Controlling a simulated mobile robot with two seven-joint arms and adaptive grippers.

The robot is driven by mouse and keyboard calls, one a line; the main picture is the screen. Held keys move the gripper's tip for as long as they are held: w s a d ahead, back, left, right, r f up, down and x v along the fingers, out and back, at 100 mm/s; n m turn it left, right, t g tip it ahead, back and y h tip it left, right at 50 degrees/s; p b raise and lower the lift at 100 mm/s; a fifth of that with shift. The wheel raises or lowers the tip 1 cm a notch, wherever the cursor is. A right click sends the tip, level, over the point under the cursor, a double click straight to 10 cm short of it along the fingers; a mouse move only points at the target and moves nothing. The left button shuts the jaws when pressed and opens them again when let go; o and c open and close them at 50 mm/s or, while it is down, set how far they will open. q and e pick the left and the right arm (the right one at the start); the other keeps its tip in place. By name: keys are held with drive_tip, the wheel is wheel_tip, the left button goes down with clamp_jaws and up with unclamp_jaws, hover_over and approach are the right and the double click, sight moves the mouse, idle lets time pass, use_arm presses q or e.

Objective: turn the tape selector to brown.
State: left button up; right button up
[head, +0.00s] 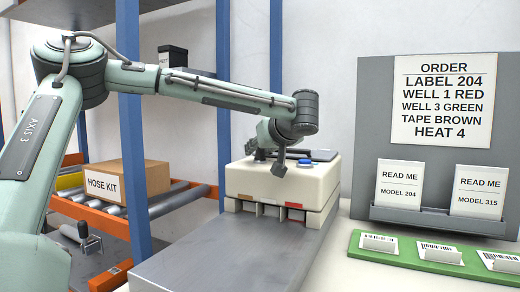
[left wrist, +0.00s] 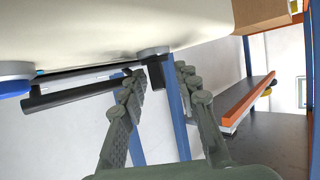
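The cream machine (head: 318,186) stands at the back of the grey table, with a blue button (head: 304,162) on top and small coloured labels along its front. My left gripper (head: 270,163) is over the machine's top left part. In the left wrist view its fingers (left wrist: 158,71) are open. A grey round base (left wrist: 152,52) with a black piece (left wrist: 157,73), apparently the tape selector, lies at the fingertips, the black piece between them. Whether the fingers touch it, and which colour it points to, I cannot tell. The right gripper is not in view.
An order sheet (head: 442,100) reads "TAPE BROWN" among other lines. Below it are two READ ME cards (head: 399,185) and a green tray (head: 408,264) with label cards. The grey surface (head: 225,258) before the machine is clear.

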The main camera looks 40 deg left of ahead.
use_arm(q)
drive_tip(key=v, duration=1.2)
idle(0.5)
